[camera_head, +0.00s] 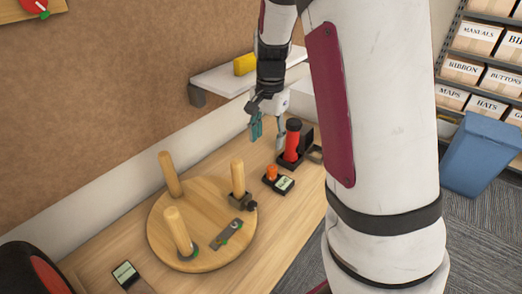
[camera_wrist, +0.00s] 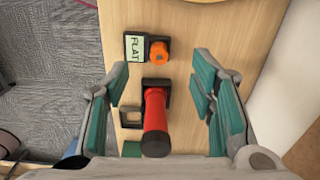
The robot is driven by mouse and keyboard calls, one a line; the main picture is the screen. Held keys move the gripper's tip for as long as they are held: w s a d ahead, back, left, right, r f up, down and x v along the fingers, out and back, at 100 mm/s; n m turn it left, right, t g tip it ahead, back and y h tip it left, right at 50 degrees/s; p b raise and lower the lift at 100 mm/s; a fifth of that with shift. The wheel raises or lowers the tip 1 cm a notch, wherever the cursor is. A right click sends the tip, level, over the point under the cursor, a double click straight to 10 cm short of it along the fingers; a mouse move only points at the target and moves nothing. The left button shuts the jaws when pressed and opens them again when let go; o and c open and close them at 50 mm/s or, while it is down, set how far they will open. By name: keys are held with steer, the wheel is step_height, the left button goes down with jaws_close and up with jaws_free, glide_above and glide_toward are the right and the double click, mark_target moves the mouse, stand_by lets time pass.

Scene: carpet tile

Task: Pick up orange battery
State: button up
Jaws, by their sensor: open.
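The orange battery (camera_head: 271,172) stands in a small black holder with a label (camera_head: 284,183), on the wooden bench. In the wrist view the orange battery (camera_wrist: 159,53) is at the upper middle, beside a label reading FLAT (camera_wrist: 135,48). My gripper (camera_head: 268,136) is open and empty above the bench, beyond the battery in the head view. In the wrist view its teal-padded fingers (camera_wrist: 158,85) are wide apart. A red cylinder with a black end (camera_wrist: 155,118) appears between them, and the battery appears ahead of the fingertips.
The red cylinder (camera_head: 291,142) stands in a black holder close to my gripper. A round wooden board (camera_head: 196,200) with several upright pegs is on the bench at left. A wall shelf (camera_head: 222,80) holds a yellow object (camera_head: 244,64). A blue bin (camera_head: 480,150) stands at right.

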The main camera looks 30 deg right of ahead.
steer(key=w+d+f, duration=0.1)
steer(key=d+f, duration=0.1)
glide_above(272, 167)
steer(key=shift+m, duration=0.4)
steer(key=f, duration=0.7)
steer(key=shift+a+f, duration=0.15)
steer(key=shift+a, duration=0.15)
steer(key=shift+d+f, duration=0.15)
steer(key=shift+f, duration=1.3)
steer(key=shift+d+f, duration=0.1)
steer(key=shift+f, duration=1.35)
steer(key=shift+c, duration=0.3)
jaws_close()
